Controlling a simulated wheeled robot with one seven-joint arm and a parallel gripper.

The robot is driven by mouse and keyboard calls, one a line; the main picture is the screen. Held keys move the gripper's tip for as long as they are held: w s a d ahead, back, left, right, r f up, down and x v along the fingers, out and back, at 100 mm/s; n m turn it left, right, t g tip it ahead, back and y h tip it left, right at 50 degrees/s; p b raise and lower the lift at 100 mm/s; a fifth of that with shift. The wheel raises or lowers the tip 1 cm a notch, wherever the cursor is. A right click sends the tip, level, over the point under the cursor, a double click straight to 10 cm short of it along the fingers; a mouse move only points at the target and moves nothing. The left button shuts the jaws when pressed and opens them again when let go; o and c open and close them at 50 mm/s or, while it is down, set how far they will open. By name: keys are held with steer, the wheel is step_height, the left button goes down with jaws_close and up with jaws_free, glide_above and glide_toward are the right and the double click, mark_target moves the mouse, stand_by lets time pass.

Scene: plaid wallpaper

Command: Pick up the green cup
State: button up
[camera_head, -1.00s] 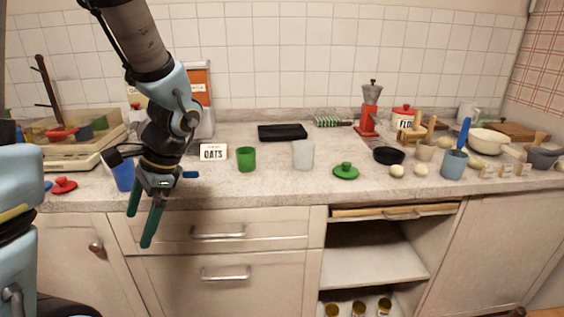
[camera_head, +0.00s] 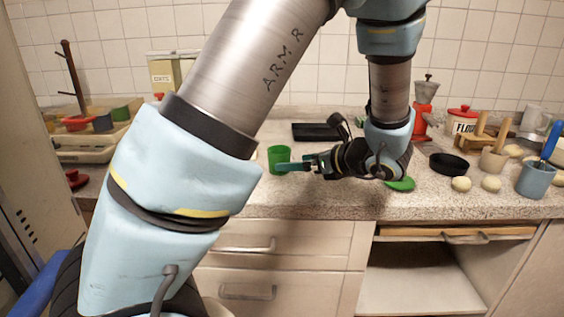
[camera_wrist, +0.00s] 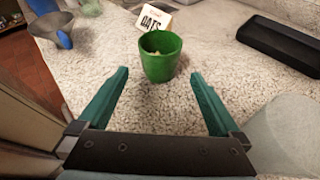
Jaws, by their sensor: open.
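The green cup (camera_head: 279,158) stands upright on the counter in the head view, just left of my gripper's fingertips. My gripper (camera_head: 292,167) lies low and nearly level over the counter, pointing left at the cup. In the wrist view the green cup (camera_wrist: 160,56) is upright ahead, with something pale inside it. My gripper (camera_wrist: 160,75) is open there, its two teal fingers spread wide. The cup is centred between the finger lines and just beyond the tips. Nothing is held.
A black tray (camera_wrist: 283,43) lies right. A translucent cup (camera_wrist: 287,135) is close by the right finger. The green lid (camera_head: 400,184) lies under my wrist.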

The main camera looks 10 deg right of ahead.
mark_target(279, 161)
steer(key=shift+p+x, duration=0.6)
steer(key=shift+x, duration=2.35)
steer(key=shift+s+f, duration=0.1)
steer(key=shift+f, duration=0.05)
steer(key=c, duration=1.5)
